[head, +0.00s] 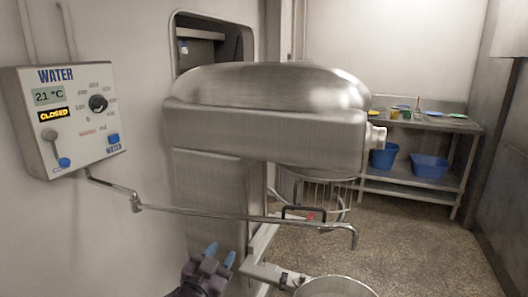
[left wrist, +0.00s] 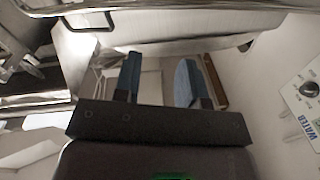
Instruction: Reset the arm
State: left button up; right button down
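My left gripper (head: 221,254) is low in the head view, in front of the mixer's column, with its two blue fingertips pointing up and apart. In the left wrist view the gripper (left wrist: 159,75) shows its blue fingers spread with nothing between them. It is apart from the mixer and from the swing pipe above it. The rest of my left arm is mostly out of the picture. My right gripper is in neither view.
A large steel mixer (head: 265,135) fills the middle. A water panel (head: 75,118) reading CLOSED hangs on the left wall, its thin pipe (head: 230,215) reaching across. A metal bowl (head: 335,287) is at the bottom edge. A shelf table (head: 440,123) with blue tubs (head: 429,166) stands behind; floor right is clear.

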pick_arm(q)
jog(key=s+a+f+n+g+y, duration=0.2)
jog(key=s+a+f, duration=0.3)
jog(key=s+f, duration=0.3)
jog(key=s+a+f+n+g+y, duration=0.2)
jog(key=s+a+f, duration=0.4)
jog(key=s+f, duration=0.3)
jog(key=s+a+f+n+g+y, duration=0.2)
jog(key=s+a+f, duration=0.4)
jog(key=s, duration=0.7)
notch_tip(320, 180, down, 3)
jog(key=shift+a+r, duration=0.2)
jog(key=shift+a, duration=0.05)
